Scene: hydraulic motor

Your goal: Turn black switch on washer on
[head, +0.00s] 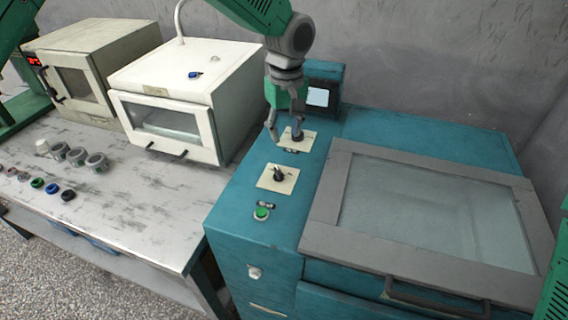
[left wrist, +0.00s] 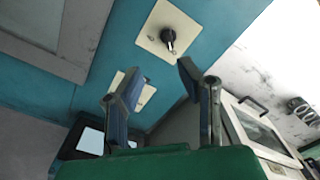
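The teal washer (head: 420,130) fills the right of the head view. On its left top strip are two black switches on cream plates: a nearer one (head: 279,173) and a farther one (head: 297,136). My left gripper (head: 285,131) points down at the farther plate, its fingers partly covering that plate. In the left wrist view its fingers (left wrist: 158,80) are spread apart with nothing held. One switch on its plate (left wrist: 168,36) shows clearly there; the other plate (left wrist: 128,88) is partly hidden behind a finger. Contact with the farther switch cannot be told. My right gripper is out of view.
A green button (head: 261,213) sits nearer on the washer strip. A small screen (head: 318,97) stands behind the farther switch. The washer's framed glass lid (head: 430,210) is closed. At left, a table (head: 130,220) holds a white box machine (head: 180,95) and several knobs.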

